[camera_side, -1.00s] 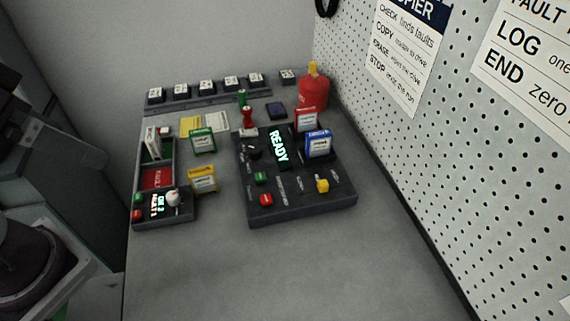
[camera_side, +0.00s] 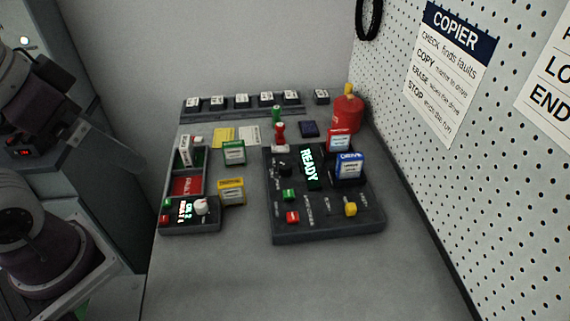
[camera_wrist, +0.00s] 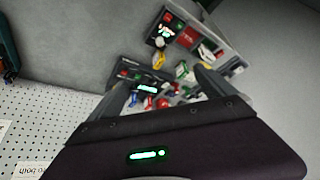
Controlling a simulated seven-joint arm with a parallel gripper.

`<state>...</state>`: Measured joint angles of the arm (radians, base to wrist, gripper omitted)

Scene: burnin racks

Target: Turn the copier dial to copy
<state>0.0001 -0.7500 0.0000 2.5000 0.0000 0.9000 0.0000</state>
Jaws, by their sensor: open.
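The copier (camera_side: 330,230) is a dark box in the middle of the side view, with a lit READY display (camera_side: 309,165). The side view does not clearly show the fingertips.
A smaller device (camera_side: 190,222) with a white knob stands left of the copier, below a tray (camera_side: 185,187). Green (camera_side: 234,152) and yellow (camera_side: 231,192) cartridges stand between. A red canister (camera_side: 347,113) stands behind. A pegboard wall rises right. The front table is clear.

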